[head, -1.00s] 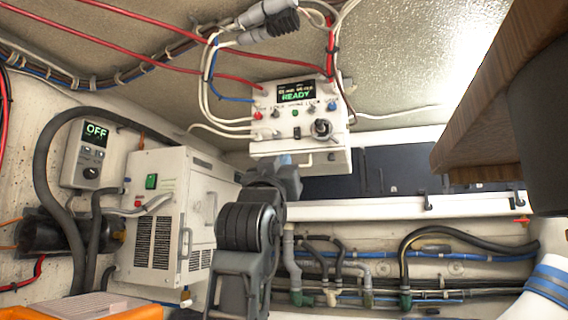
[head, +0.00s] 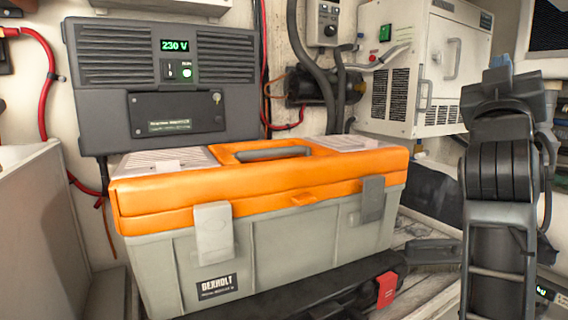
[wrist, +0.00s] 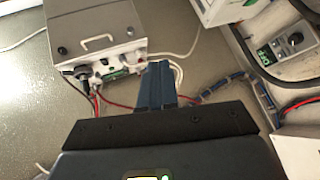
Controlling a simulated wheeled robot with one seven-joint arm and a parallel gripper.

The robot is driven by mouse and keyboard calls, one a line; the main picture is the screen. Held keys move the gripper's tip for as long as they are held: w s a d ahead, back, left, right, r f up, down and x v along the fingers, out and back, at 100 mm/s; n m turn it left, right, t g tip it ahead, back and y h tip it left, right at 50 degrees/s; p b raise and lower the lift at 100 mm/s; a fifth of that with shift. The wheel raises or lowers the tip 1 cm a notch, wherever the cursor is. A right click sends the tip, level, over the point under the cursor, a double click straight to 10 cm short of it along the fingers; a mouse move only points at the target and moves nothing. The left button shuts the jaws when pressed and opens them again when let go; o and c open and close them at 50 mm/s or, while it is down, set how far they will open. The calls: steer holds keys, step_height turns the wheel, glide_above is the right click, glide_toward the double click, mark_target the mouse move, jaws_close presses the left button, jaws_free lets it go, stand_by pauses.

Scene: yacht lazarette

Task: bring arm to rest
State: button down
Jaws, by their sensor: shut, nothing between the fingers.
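My arm stands upright at the right of the head view, its dark grey links folded up in front of the white cabinet. The blue tip of my gripper (head: 500,62) just shows above the topmost link. In the wrist view my gripper (wrist: 158,75) shows as two blue fingers close together, shut and empty. They point toward the control box (wrist: 98,45), with its cables and knobs, and appear apart from it.
An orange-lidded grey toolbox (head: 260,235) fills the middle foreground, left of my arm. Behind it are a dark inverter (head: 160,85) reading 230 V and a white cabinet (head: 400,75). A black hose (head: 300,50) runs down the wall.

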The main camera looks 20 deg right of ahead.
steer(key=s+a+f+n+t+y, duration=0.1)
steer(key=a+f+n+t+y, duration=0.15)
steer(key=a+f+y, duration=0.55)
steer(key=s+a+f+n+t+y, duration=0.1)
steer(key=a+f+n+t+y, duration=0.2)
steer(key=f, duration=0.9)
steer(key=a+f+n+t+y, duration=0.1)
steer(key=a+f+n+y, duration=0.4)
steer(key=f, duration=0.6)
steer(key=s+a+f+g+y, duration=0.2)
steer(key=s+a+f+y, duration=0.2)
steer(key=s+a+f, duration=0.55)
steer(key=s+a+f+m+g+y, duration=0.1)
steer(key=s, duration=0.8)
steer(key=s+a+f+m+g+y, duration=0.1)
steer(key=s+a+f, duration=0.1)
steer(key=s, duration=0.7)
steer(key=shift+s+a, duration=0.2)
steer(key=shift+a, duration=0.1)
steer(key=shift+f+g, duration=0.1)
steer(key=shift+g, duration=0.15)
